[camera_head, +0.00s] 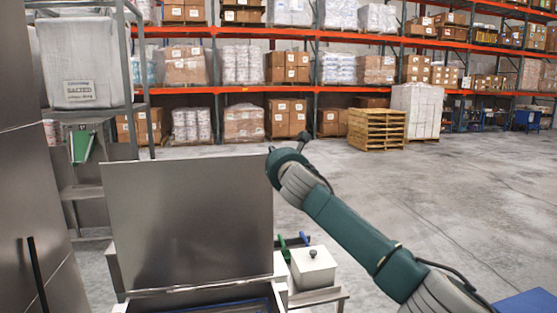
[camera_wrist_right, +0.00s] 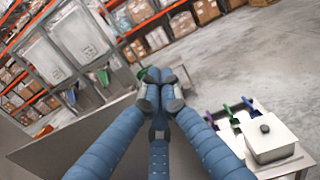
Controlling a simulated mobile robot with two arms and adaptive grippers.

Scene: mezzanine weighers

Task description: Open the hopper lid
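The hopper lid (camera_head: 188,220) is a flat steel panel standing upright at the rear of the hopper (camera_head: 200,296), whose opening with a blue inside edge shows at the bottom of the head view. My right gripper (camera_wrist_right: 160,88) has its three blue fingers drawn together at the tips, with nothing visible between them. In the head view the right wrist is beside the lid's upper right corner, and the fingers are hidden. The lid (camera_wrist_right: 65,140) also shows as a grey panel behind the fingers in the right wrist view; whether they touch cannot be told. My left gripper is out of view.
A white lidded box (camera_head: 313,267) with a dark knob stands right of the hopper, beside green and blue scoops. A steel rack (camera_head: 135,70) with a white sack stands at left. Wooden pallets (camera_head: 377,129) stand far back. Open floor lies at right.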

